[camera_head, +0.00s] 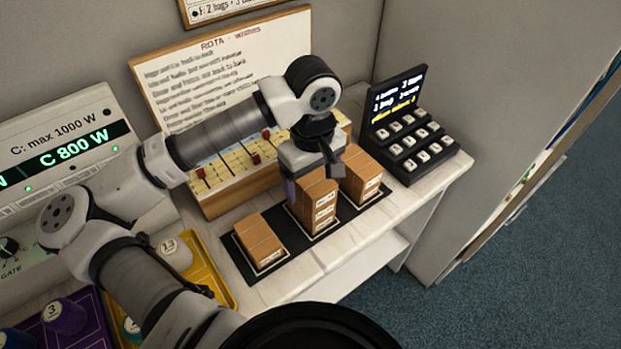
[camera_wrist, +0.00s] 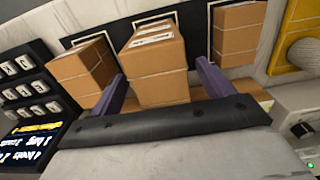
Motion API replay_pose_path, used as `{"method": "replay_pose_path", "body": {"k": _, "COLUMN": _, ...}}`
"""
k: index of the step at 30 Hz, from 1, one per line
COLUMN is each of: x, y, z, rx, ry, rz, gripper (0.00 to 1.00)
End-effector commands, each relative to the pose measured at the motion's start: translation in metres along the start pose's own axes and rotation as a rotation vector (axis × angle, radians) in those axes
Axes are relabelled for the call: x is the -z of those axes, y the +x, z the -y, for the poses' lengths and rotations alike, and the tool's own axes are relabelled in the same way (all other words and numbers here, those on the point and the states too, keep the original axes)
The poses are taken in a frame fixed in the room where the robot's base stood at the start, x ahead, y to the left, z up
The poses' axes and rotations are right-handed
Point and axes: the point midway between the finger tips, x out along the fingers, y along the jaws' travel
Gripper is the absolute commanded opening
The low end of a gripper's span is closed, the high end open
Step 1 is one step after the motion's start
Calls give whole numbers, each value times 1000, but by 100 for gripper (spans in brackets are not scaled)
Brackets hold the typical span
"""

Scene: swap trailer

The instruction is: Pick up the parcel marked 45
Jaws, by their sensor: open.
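Brown cardboard parcels stand in three places on a black mat (camera_head: 345,219). The middle stack (camera_head: 316,209) is tall, with white labels on its front. A second stack (camera_head: 362,180) is on the right, and a low parcel (camera_head: 259,240) is on the left. The label numbers are too small to read, so I cannot tell which is 45. My gripper (camera_wrist: 162,88) is open, its purple fingers on either side of the middle stack (camera_wrist: 158,88) in the wrist view. I cannot tell whether they touch it. In the head view, my gripper hides part of that stack's top.
A black keypad with a screen (camera_head: 409,124) stands right of the parcels. A yellow chart board (camera_head: 235,170) stands close behind them. A yellow tray (camera_head: 215,283) is at the left. The pale shelf's front edge (camera_head: 360,245) is clear.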

Motion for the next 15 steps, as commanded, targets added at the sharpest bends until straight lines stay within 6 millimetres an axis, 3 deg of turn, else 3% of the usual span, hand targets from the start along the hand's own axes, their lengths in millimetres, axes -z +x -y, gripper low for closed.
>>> {"method": "replay_pose_path", "body": {"k": 2, "x": 0, "y": 0, "z": 0, "rx": 0, "ry": 0, "rz": 0, "gripper": 79}}
{"method": "replay_pose_path", "body": {"k": 13, "x": 0, "y": 0, "z": 0, "rx": 0, "ry": 0, "rz": 0, "gripper": 30}}
{"method": "replay_pose_path", "body": {"k": 15, "x": 0, "y": 0, "z": 0, "rx": 0, "ry": -1, "rz": -1, "gripper": 29}}
